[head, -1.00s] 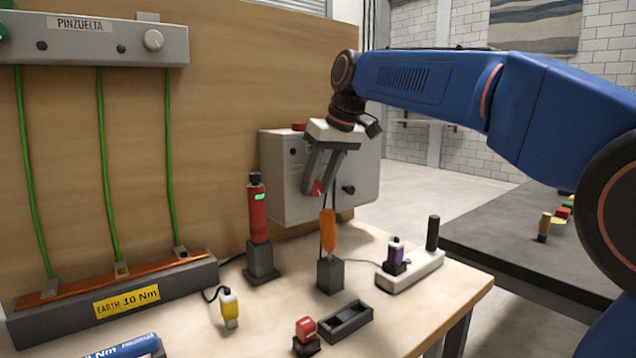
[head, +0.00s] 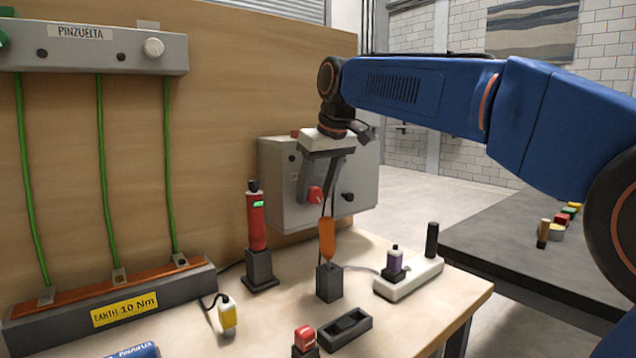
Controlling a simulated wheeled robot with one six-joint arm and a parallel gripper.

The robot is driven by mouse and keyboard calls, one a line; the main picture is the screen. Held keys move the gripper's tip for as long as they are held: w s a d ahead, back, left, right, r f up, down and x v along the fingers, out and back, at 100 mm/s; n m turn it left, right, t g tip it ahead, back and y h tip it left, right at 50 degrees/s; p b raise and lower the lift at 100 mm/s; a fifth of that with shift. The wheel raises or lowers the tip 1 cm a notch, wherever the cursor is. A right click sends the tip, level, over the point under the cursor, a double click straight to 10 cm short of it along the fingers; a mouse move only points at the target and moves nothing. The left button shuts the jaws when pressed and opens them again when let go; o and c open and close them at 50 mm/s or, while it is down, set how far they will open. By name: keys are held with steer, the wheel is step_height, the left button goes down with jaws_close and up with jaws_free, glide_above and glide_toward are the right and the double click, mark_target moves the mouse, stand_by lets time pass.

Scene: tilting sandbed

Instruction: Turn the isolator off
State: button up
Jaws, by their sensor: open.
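A grey box (head: 362,190) is fixed low on the wooden back panel. On its front is a red knob (head: 315,194), which looks like the isolator's switch. My gripper (head: 315,203) points down in front of the box, its fingers apart. The red knob shows between the two fingers. I cannot tell whether either finger touches it. The gripper hides part of the box front and its labels, so the knob's exact setting is not readable.
An orange-handled tool (head: 327,240) stands in a dark holder just below the gripper. A red tester (head: 257,220) stands left of it. A white power strip (head: 410,277) lies to the right. A dark table (head: 500,240) is at the right.

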steer(key=v, duration=1.7)
steer(key=shift+s+r, duration=0.1)
steer(key=shift+s, duration=0.1)
